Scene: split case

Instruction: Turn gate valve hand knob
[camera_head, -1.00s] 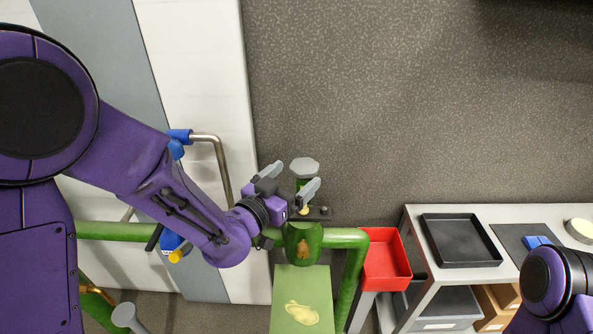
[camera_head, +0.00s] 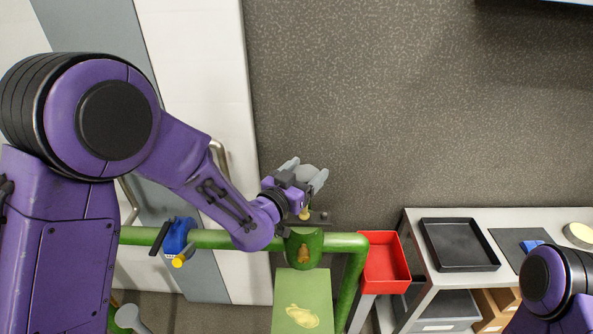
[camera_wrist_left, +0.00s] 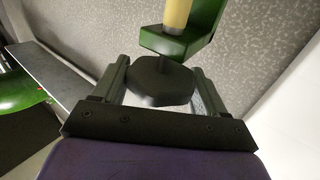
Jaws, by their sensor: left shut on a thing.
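The gate valve's grey many-sided hand knob (camera_head: 306,172) sits at the top of the green valve (camera_head: 303,248) on a green pipe. My left gripper (camera_head: 304,178) has its two fingers on either side of the knob and is shut on it. In the left wrist view the dark knob (camera_wrist_left: 161,82) lies between the fingers, with a yellow stem (camera_wrist_left: 177,14) and a green bracket (camera_wrist_left: 208,25) beyond it. My right gripper is out of view; only part of that arm shows at the lower right.
The green pipe (camera_head: 345,242) runs across in front of a white and grey panel. A blue device (camera_head: 178,236) with a yellow end is on the pipe at left. A red bin (camera_head: 386,262) and a table with a black tray (camera_head: 459,245) stand at right.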

